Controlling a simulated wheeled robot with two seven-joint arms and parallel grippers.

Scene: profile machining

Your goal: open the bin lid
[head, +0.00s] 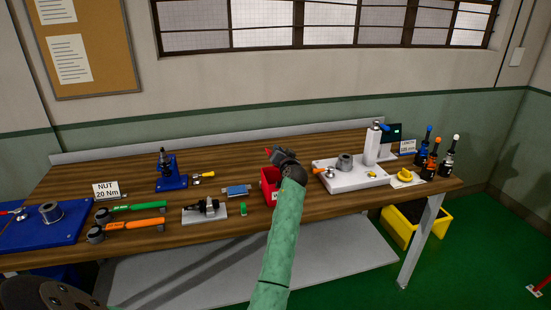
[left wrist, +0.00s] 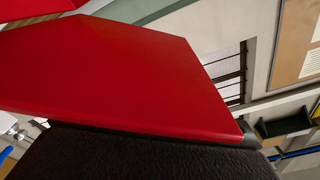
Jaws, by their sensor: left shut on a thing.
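The red bin (head: 267,190) stands on the wooden workbench near the middle of the head view, partly hidden behind my left arm. My left gripper (head: 282,158) is over the bin and shut on the red lid. A small red bit of the lid (head: 268,152) shows beside the gripper, above the bin. In the left wrist view the lid (left wrist: 120,70) is a large flat red panel, tilted, against the dark finger (left wrist: 140,155). How far the lid stands open cannot be told. My right gripper is not in view.
A white fixture (head: 350,176) with a grey ring stands right of the bin. A blue block (head: 237,191), a small green piece (head: 243,209) and a grey holder (head: 205,210) lie to its left. A yellow crate (head: 428,232) sits on the floor at right.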

